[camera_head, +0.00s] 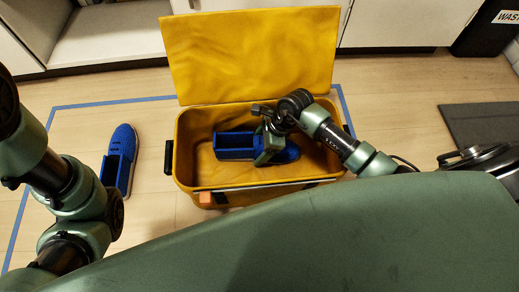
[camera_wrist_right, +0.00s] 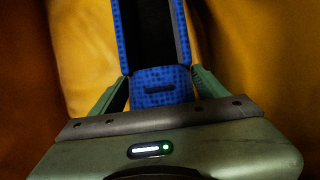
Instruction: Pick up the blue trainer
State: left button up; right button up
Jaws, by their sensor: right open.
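One blue trainer (camera_head: 235,146) lies inside the open yellow case (camera_head: 190,177), its dark opening to the left and its toe to the right. A second blue trainer (camera_head: 121,157) lies on the floor left of the case. My right gripper (camera_head: 268,148) reaches down into the case over the first trainer and hides its middle. In the right wrist view the open green fingers (camera_wrist_right: 156,88) stand on either side of the trainer (camera_wrist_right: 160,76). I cannot tell whether they touch it. My left arm shows at the left, but its gripper is out of view.
The case lid (camera_head: 250,55) stands open at the back. Blue tape (camera_head: 75,106) marks the wooden floor around the case. White cabinets (camera_head: 400,22) stand behind, with a black bin (camera_head: 488,35) at the far right and a dark mat (camera_head: 480,125) below it.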

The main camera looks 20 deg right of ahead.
jog(key=c, duration=1.4)
jog(key=shift+o, duration=0.2)
